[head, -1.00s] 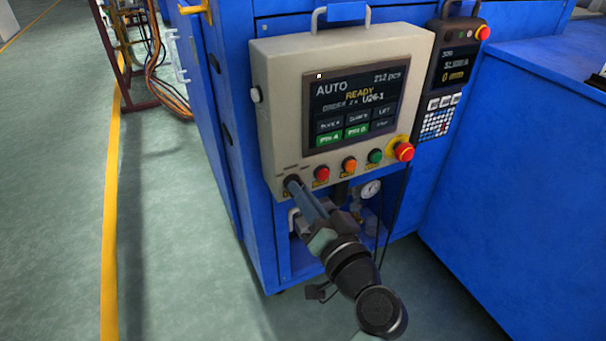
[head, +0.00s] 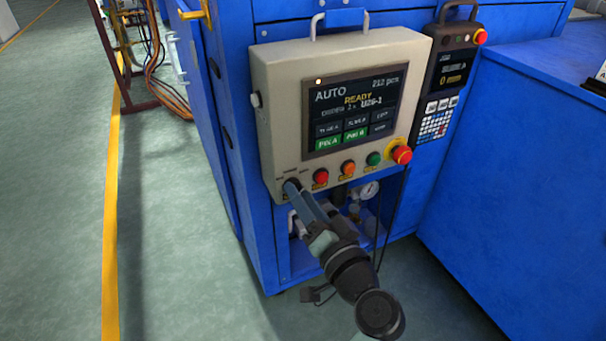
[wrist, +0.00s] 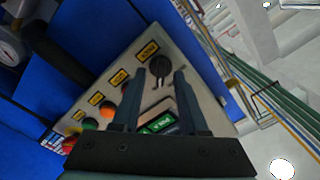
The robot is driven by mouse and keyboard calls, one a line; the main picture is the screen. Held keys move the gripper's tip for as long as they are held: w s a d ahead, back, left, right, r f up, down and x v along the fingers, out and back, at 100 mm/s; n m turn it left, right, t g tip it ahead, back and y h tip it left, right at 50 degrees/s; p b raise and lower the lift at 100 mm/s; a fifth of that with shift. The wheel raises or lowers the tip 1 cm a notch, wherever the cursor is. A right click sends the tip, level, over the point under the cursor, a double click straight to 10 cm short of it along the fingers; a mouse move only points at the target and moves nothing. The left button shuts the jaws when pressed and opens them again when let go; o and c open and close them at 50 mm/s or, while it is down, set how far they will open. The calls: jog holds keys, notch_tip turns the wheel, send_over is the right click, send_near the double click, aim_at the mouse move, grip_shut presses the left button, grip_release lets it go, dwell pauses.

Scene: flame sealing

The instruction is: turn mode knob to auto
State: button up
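The dark mode knob (wrist: 160,70) sits on the beige control panel below the screen's lower left. In the wrist view it stands between and just beyond my two fingertips, with a gap on each side. My gripper (head: 296,189) is open at the knob and partly hides it in the head view; it also shows in the wrist view (wrist: 160,73). The panel screen (head: 350,115) reads AUTO and READY. The knob's pointer mark is too small to read.
Red (head: 321,177), orange (head: 348,168) and green (head: 374,159) buttons and a red emergency stop (head: 401,154) sit right of the knob. A handheld pendant (head: 452,70) hangs to the right. A gauge (head: 368,190) is below the panel. The floor at left is clear.

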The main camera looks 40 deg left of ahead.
jog(key=p+v, duration=0.3)
jog(key=v, duration=1)
jog(key=shift+w, duration=0.1)
jog(key=w+d+r+t+h+p, duration=0.1)
jog(key=w+d+r+t+h, duration=0.25)
jog(key=r, duration=0.55)
jog(key=w+d+r+t+h+p, duration=0.1)
jog(key=w+d+r+t+h, duration=0.2)
jog(key=r, duration=0.7)
jog(key=w+d+r+t+h+p, duration=0.1)
jog(key=w+d+r+t+h, duration=0.25)
jog(key=r, duration=0.55)
jog(key=s+d+r+m+t+h+p, duration=0.1)
jog(key=s+d+r+t+h, duration=0.2)
jog(key=r, duration=0.6)
jog(key=s+d+r+m+t+h+p, duration=0.1)
jog(key=s+d+r+m+t+p, duration=0.1)
jog(key=s+r+t, duration=0.45)
jog(key=s+d+r+m+t+h+p, duration=0.1)
jog(key=s+d+r+h, duration=0.15)
jog(key=r, duration=0.75)
notch_tip(320, 180, up, 35)
jog(key=w+p, duration=0.1)
jog(key=p, duration=3.4)
